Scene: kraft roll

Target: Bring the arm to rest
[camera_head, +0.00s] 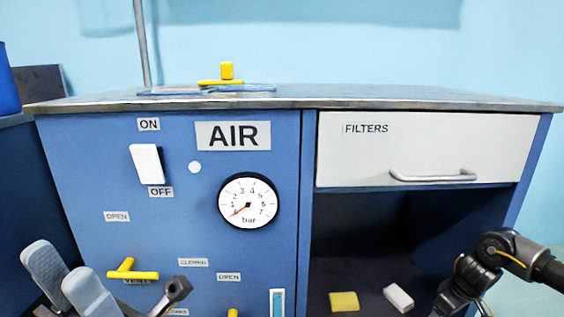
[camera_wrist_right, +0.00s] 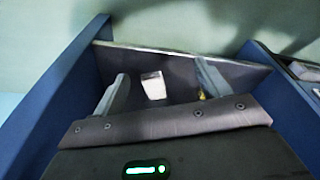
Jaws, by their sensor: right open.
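My left gripper (camera_head: 62,266) shows at the bottom left of the head view. Its two grey finger pads stand a little apart with nothing seen between them, in front of the blue cabinet (camera_head: 90,190). My right arm (camera_head: 495,250) comes in at the lower right of the head view, in front of the open shelf bay. In the right wrist view my right gripper (camera_wrist_right: 160,85) has its fingers wide apart. A white block (camera_wrist_right: 153,85) shows between them, and a yellow piece (camera_wrist_right: 205,94) is by the right finger. Neither is gripped.
The open bay holds a yellow block (camera_head: 344,301) and a white block (camera_head: 398,298), below a shut FILTERS drawer (camera_head: 415,150). The panel has a white switch (camera_head: 146,164), a gauge (camera_head: 248,202) and a yellow valve handle (camera_head: 132,270). A yellow-handled item (camera_head: 226,75) lies on the worktop.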

